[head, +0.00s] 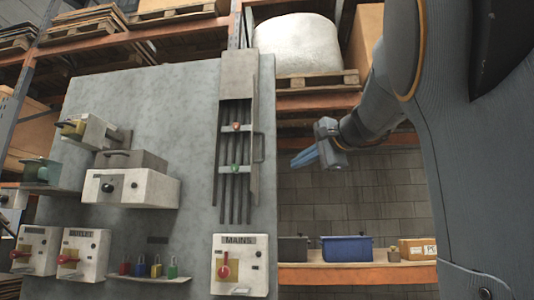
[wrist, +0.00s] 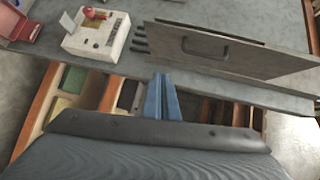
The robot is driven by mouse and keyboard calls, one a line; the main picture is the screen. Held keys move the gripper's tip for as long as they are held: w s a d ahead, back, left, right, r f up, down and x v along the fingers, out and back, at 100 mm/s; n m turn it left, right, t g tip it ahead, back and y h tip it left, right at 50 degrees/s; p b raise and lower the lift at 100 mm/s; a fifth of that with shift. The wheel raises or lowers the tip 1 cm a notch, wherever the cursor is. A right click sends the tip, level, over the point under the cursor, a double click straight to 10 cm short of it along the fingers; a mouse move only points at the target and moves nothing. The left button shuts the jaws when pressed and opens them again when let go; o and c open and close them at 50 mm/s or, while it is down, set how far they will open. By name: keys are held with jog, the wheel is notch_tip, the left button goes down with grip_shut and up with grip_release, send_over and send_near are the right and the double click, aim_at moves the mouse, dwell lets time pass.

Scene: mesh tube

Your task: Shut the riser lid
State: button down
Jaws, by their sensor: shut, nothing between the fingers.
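The riser (head: 236,80) is a tall grey channel on the upright grey panel, with dark cables and a red and a green tag inside. Its lid (head: 255,165) stands open on the channel's right side, seen nearly edge-on, with a handle (head: 262,148) on its outer face. In the wrist view the lid (wrist: 250,62) is a grey plate standing out from the panel, with its dark handle (wrist: 205,45) facing me. My gripper (head: 296,161) is shut and empty, right of the lid and apparently apart from it. Its blue fingers also show in the wrist view (wrist: 162,82).
A white MAINS box (head: 240,265) with a red switch sits below the riser. Other boxes (head: 130,187) and several padlocks (head: 155,268) are at left on the panel. A shelf with a blue bin (head: 347,249) and a carton (head: 417,248) stands behind at lower right.

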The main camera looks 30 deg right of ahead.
notch_tip(320, 180, up, 8)
jog(key=s+t, duration=0.2)
jog(key=s, duration=0.1)
jog(key=w+a+p, duration=0.3)
jog(key=w+p, duration=0.2)
jog(key=w, duration=0.7)
jog(key=shift+w+a, duration=0.25)
jog(key=shift+a, duration=0.05)
jog(key=shift+f, duration=0.1)
